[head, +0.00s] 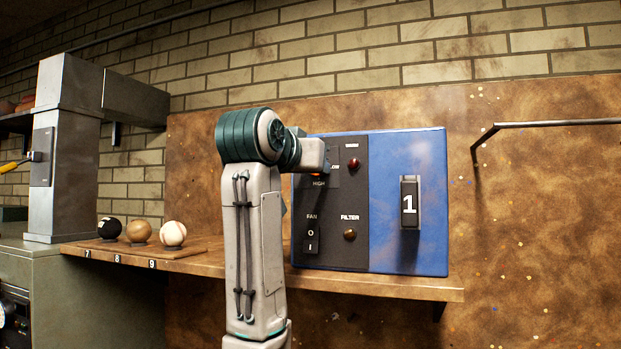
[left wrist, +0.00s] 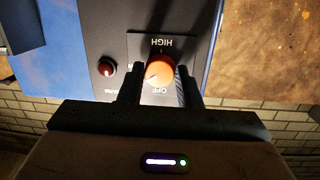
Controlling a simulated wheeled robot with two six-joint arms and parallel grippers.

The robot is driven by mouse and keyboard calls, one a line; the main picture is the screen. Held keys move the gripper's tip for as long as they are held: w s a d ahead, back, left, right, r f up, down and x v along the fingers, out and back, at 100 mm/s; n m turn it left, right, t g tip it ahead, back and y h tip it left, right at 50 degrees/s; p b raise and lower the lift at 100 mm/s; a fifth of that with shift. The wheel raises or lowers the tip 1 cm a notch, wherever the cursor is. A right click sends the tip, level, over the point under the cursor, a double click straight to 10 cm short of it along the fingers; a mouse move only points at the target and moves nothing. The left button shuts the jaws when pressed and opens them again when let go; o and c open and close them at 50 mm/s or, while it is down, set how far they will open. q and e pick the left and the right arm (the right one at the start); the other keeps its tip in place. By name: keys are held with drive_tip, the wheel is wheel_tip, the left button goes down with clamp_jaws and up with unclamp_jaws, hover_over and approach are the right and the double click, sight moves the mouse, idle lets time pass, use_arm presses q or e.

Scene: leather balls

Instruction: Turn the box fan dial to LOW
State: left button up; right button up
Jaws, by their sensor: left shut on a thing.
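The box fan is a blue box (head: 408,250) with a dark control panel (head: 340,240) on the wooden shelf. Its orange dial (left wrist: 160,70) sits on the panel, between HIGH and OFF labels in the left wrist view, where the panel appears upside down. A pale mark on the dial points to the lower left, just beside OFF. My left gripper (left wrist: 160,82) is shut on the dial, one finger on each side. In the head view, my left gripper (head: 322,162) covers most of the dial. LOW is partly visible there, right of the dial. My right gripper is out of view.
The panel has a red lamp (head: 353,163), a FAN switch (head: 312,239) and an amber FILTER lamp (head: 350,235). Three balls, including a white baseball (head: 173,234), sit left on the shelf (head: 380,286). A metal bar (head: 550,123) projects at right.

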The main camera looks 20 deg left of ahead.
use_arm(q)
drive_tip(key=shift+r+m+y+b, duration=0.15)
drive_tip(key=shift+m+y+b, duration=0.45)
drive_tip(key=shift+m+b, duration=1.6)
drive_tip(key=shift+r+m+p, duration=0.1)
drive_tip(key=shift+m+p, duration=0.2)
drive_tip(key=shift+m, duration=0.3)
drive_tip(key=o, duration=0.7)
drive_tip(key=shift+o, duration=1.3)
